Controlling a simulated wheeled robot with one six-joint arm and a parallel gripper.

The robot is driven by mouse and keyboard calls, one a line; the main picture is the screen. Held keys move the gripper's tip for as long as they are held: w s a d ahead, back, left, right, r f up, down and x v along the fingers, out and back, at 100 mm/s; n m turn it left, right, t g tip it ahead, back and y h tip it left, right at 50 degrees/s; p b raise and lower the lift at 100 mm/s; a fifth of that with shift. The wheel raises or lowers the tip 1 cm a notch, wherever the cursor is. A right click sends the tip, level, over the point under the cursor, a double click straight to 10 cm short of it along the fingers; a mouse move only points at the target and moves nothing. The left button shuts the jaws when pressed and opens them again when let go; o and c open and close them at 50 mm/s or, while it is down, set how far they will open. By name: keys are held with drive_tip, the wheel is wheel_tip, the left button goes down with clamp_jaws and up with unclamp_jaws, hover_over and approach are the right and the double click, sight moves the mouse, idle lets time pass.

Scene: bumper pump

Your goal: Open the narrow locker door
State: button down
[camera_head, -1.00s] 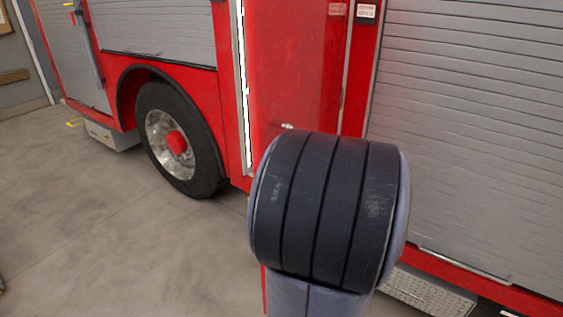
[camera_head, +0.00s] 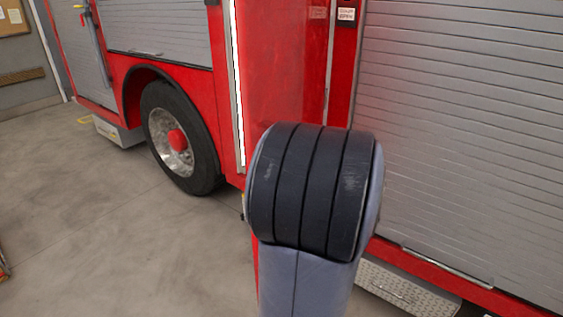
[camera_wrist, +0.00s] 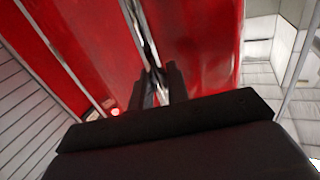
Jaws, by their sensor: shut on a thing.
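The narrow locker door (camera_head: 285,70) is a tall red panel on the fire truck, between the wheel and the wide grey shutter. A thin red edge shows low beside my arm, so the door appears to stand out from the body; how far I cannot tell. In the wrist view, red panels (camera_wrist: 200,40) lie either side of a silver strip. My gripper (camera_wrist: 160,90) is shut there on a slim silver piece, which looks like the door handle; its fingers partly hide it. In the head view my arm hides the gripper and handle.
A bright vertical strip (camera_head: 237,80) runs along the door's left. The wheel (camera_head: 178,138) is further left, and the grey roller shutter (camera_head: 460,120) is on the right. A metal step (camera_head: 405,290) juts out low right.

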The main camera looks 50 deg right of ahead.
drive_tip(key=c, duration=1.5)
unclamp_jaws()
drive_tip(key=shift+d+r, duration=0.15)
drive_tip(key=shift+d, duration=0.1)
drive_tip(key=shift+o, duration=0.3)
drive_tip(key=shift+a, duration=0.1)
drive_tip(key=b+v, duration=0.2)
drive_tip(key=v, duration=0.8)
drive_tip(key=shift+s, duration=0.4)
drive_tip(key=shift+w+a, duration=0.1)
drive_tip(key=p+x, duration=0.2)
drive_tip(key=x, duration=0.8)
drive_tip(key=shift+w, duration=0.4)
drive_tip(key=shift+f, duration=0.2)
